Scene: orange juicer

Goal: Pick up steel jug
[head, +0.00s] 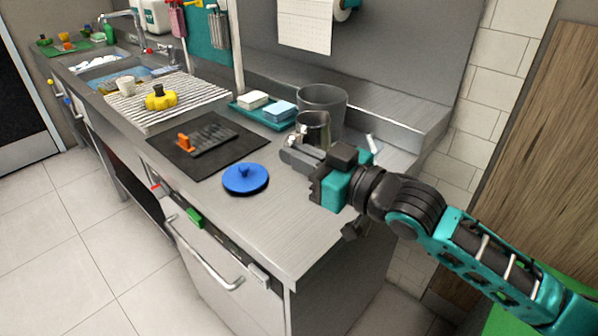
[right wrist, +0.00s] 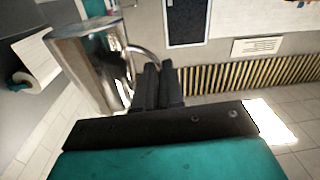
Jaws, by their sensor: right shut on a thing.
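The shiny steel jug (head: 314,124) is at the right end of the steel counter in the head view, in front of a clear grey bin. My right gripper (head: 291,151) is at its near side. In the right wrist view the jug (right wrist: 92,62) appears tilted, with its curved handle (right wrist: 146,52) running to the fingers. The right gripper (right wrist: 158,72) is shut on the handle, its fingers close together. The gripper hides the jug's base in the head view, so I cannot tell whether it touches the counter. My left gripper is not in view.
The clear bin (head: 334,104) stands behind the jug. A teal tray (head: 240,105) with sponges is to its left. A blue lid (head: 245,178) and a black mat (head: 240,146) with an orange-handled brush lie nearer. The counter's front right is clear.

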